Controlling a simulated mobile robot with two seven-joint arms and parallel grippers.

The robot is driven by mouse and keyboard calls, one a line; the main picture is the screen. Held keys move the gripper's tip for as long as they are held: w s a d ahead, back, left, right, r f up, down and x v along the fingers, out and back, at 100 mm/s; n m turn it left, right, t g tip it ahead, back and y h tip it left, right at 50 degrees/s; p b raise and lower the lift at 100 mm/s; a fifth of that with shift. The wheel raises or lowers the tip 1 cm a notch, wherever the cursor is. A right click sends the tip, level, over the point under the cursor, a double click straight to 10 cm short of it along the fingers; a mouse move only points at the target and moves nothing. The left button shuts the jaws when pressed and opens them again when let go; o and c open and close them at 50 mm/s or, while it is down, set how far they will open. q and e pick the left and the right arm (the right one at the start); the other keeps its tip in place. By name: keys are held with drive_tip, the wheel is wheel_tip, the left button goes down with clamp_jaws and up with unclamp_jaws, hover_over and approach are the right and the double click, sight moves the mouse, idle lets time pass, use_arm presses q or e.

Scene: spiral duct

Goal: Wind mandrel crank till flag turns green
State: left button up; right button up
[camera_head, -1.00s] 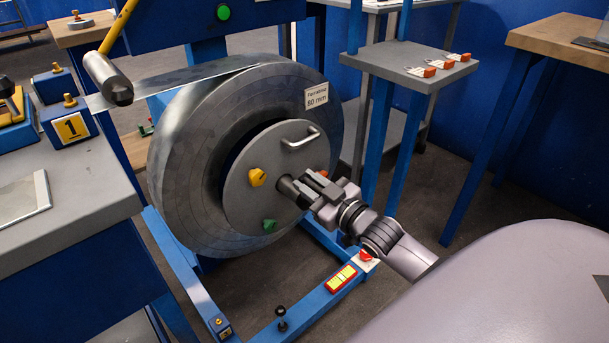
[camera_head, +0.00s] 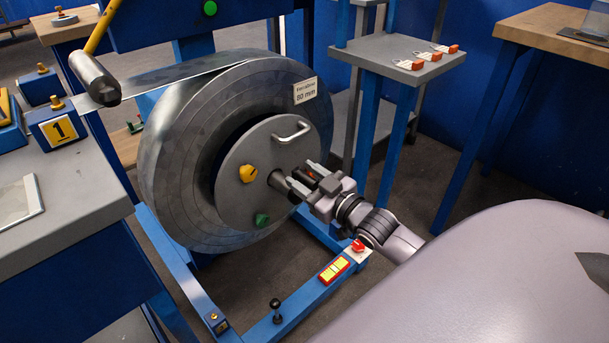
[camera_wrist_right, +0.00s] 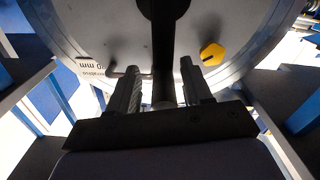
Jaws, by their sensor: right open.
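A grey mandrel disc (camera_head: 236,194) faces me at the centre of a large coil of metal strip (camera_head: 182,175). It carries a U-shaped handle (camera_head: 291,131), a yellow knob (camera_head: 248,173), a green knob (camera_head: 262,220) and a dark central hub (camera_head: 277,181). I cannot identify the crank or flag with certainty. My left gripper is out of view.
A blue floor frame (camera_head: 285,322) carries a red and yellow panel (camera_head: 334,270) and a red knob (camera_head: 358,246). A grey stand (camera_head: 385,48) with red-ended tags is behind right. A grey bench (camera_head: 75,190) is at left. A yellow bar with a dark cylinder (camera_head: 93,80) hangs at upper left.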

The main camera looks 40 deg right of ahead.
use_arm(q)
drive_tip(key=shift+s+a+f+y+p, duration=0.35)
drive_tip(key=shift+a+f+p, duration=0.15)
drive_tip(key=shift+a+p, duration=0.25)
use_arm(e)
drive_tip(key=s, duration=0.6)
drive_tip(key=shift+s+d, duration=0.3)
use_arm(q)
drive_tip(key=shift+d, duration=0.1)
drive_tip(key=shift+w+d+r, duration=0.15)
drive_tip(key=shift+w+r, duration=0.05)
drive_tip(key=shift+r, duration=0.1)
